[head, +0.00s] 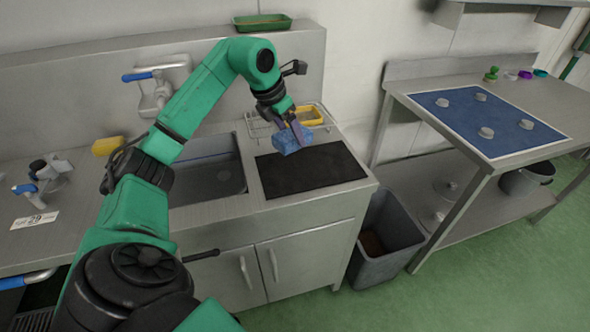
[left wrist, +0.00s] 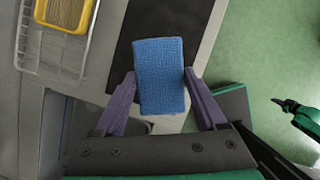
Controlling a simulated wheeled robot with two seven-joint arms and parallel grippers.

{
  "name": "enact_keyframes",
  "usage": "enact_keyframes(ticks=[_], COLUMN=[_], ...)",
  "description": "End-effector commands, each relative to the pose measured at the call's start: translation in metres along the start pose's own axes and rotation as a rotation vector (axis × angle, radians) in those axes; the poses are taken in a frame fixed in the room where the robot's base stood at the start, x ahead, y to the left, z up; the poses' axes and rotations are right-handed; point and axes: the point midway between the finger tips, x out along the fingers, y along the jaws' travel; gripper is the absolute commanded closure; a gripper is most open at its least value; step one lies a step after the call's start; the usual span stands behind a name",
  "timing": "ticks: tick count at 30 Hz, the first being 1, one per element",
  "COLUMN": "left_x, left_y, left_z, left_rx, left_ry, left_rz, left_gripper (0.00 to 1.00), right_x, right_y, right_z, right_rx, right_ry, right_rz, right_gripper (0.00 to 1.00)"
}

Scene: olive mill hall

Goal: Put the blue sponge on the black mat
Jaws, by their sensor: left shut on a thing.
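The blue sponge (head: 291,139) is held in my left gripper (head: 296,130), above the back part of the black mat (head: 312,172). In the left wrist view the sponge (left wrist: 159,76) sits between the two purple fingers of the left gripper (left wrist: 160,92), with a finger at each side. The mat (left wrist: 127,54) shows below and beyond the sponge there. The mat lies flat on the steel counter to the right of the sink, and its visible surface is bare. I cannot see my right gripper in the head view.
A sink basin (head: 206,168) lies left of the mat. Another yellow sponge (head: 107,146) is left of the sink. A grey bin (head: 386,240) stands on the floor right of the counter.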

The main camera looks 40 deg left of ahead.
Motion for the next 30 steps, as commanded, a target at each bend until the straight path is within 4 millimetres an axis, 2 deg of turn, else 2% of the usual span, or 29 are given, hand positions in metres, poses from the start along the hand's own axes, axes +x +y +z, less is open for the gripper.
enact_keyframes(ticks=[1, 3, 6, 13, 16, 24, 25, 26, 27, 30], left_x=[0.019, 0.039, 0.061, 0.097, 0.107, 0.110, 0.110, 0.109, 0.109, 0.109], left_y=[-0.001, -0.001, -0.001, -0.001, -0.001, -0.001, -0.001, -0.001, -0.001, -0.001], left_z=[-0.009, -0.018, -0.026, -0.040, -0.044, -0.045, -0.045, -0.045, -0.045, -0.045], left_rx=[0.000, 0.001, 0.000, 0.001, 0.002, 0.003, 0.003, 0.003, 0.003, 0.003], left_ry=[0.009, 0.007, 0.003, 0.001, -0.001, -0.001, -0.001, -0.001, -0.001, -0.001], left_rz=[-0.002, -0.003, -0.004, -0.005, -0.003, -0.002, -0.002, -0.002, -0.002, -0.002], left_gripper=[0.71, 0.71, 0.71, 0.71, 0.71, 0.71, 0.19, 0.07, 0.00, 0.00], right_x=[0.003, 0.003, 0.002, -0.003, -0.004, 0.000, -0.001, -0.002, -0.002, -0.002], right_y=[0.000, 0.000, 0.000, 0.001, 0.001, 0.001, 0.001, 0.001, 0.001, 0.000], right_z=[0.000, 0.000, -0.001, -0.003, -0.004, -0.004, -0.004, -0.004, -0.004, -0.004], right_rx=[0.000, 0.000, 0.000, 0.000, 0.000, 0.000, 0.000, 0.000, 0.000, 0.000], right_ry=[0.000, 0.000, 0.001, 0.004, 0.005, 0.006, 0.006, 0.006, 0.006, 0.006], right_rz=[0.000, 0.000, 0.001, 0.001, 0.001, 0.001, 0.001, 0.001, 0.001, 0.000], right_gripper=[1.00, 1.00, 1.00, 1.00, 1.00, 1.00, 1.00, 1.00, 1.00, 1.00])
